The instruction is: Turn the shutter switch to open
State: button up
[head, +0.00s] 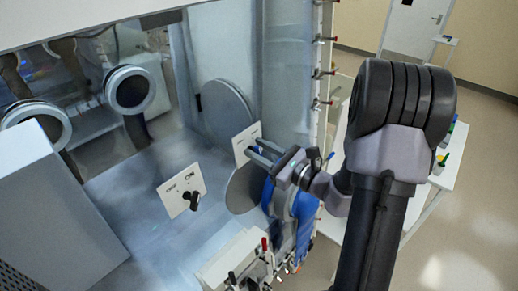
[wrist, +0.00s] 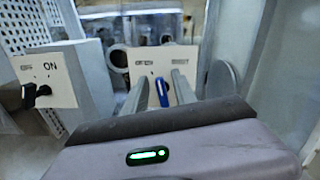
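The shutter switch shows in the wrist view as a white plate with a blue handle (wrist: 162,91) and two blurred labels along its top. The handle is near upright, its top leaning slightly left. In the head view its white plate (head: 243,141) is seen nearly edge-on, with the handle not clearly visible. My gripper (head: 256,152) reaches in from the right, its fingertips close to the plate. In the wrist view the fingers of my gripper (wrist: 161,86) are apart, one on each side of the blue handle, with gaps visible. I cannot tell the exact depth of the fingertips relative to the handle.
A second white plate (head: 180,189) with OFF and ON labels and a black knob stands left of my gripper; its plate also shows in the wrist view (wrist: 52,68). Round grey discs (head: 228,108) and a clear panel edge lie close by.

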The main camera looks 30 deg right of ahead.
grip_shut()
jog(key=shift+d+m, duration=0.15)
jog(key=shift+m, duration=1.05)
grip_release()
jog(key=b+v, duration=0.4)
jog(key=v, duration=1.3)
jog(key=shift+s+b, duration=0.2)
jog(key=shift+b, duration=0.15)
